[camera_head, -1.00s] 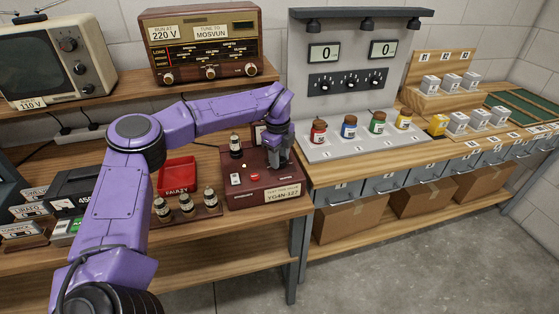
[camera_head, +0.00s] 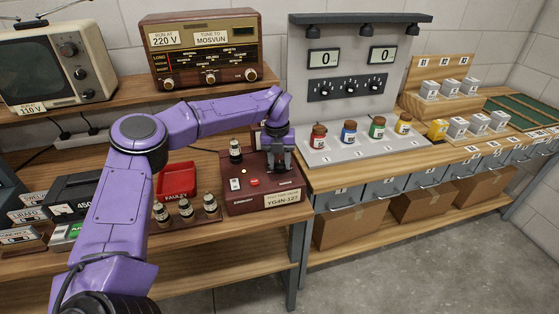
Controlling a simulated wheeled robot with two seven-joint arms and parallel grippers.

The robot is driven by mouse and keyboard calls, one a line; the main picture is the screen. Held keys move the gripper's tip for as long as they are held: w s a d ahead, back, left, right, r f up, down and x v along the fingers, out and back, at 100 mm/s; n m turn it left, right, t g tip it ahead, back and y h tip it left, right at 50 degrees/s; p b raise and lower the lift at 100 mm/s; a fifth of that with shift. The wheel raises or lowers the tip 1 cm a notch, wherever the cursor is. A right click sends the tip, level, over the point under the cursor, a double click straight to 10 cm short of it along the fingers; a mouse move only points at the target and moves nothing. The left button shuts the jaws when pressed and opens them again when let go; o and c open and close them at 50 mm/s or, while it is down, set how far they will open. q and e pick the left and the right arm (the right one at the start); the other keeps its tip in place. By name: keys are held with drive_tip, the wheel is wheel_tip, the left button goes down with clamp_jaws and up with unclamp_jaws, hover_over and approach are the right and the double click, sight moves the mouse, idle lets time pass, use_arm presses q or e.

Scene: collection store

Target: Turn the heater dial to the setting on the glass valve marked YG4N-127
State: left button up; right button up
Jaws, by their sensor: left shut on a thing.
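A dark red valve tester box (camera_head: 240,205) stands on the lower wooden bench, with a front label reading YG4N-127 (camera_head: 283,198). A dark glass valve (camera_head: 235,151) stands upright in the box's top at the left. My left gripper (camera_head: 281,167) points down onto the right part of the box top, shut on what I take to be the heater dial. The gripper hides the dial, so its setting cannot be read. The small print on the valve is too small to read. My right gripper is not in view.
A radio (camera_head: 208,48) and a television (camera_head: 55,62) are on the upper shelf. Coloured jars (camera_head: 348,131) stand on the right bench.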

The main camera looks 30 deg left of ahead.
sight(279, 163)
use_arm(q)
drive_tip(key=m+p, duration=0.1)
drive_tip(key=m, duration=0.3)
drive_tip(key=shift+d+m+p, duration=0.1)
drive_tip(key=shift+m+p, duration=0.25)
drive_tip(key=shift+m, duration=1.25)
drive_tip(key=shift+f+g, duration=0.1)
drive_tip(key=shift+g, duration=0.2)
drive_tip(key=o, duration=1.1)
drive_tip(key=shift+c, duration=0.2)
wheel_tip(279, 163, up, 11)
drive_tip(key=b, duration=0.2)
drive_tip(key=shift+a+f, duration=0.2)
drive_tip(key=shift+a, duration=0.1)
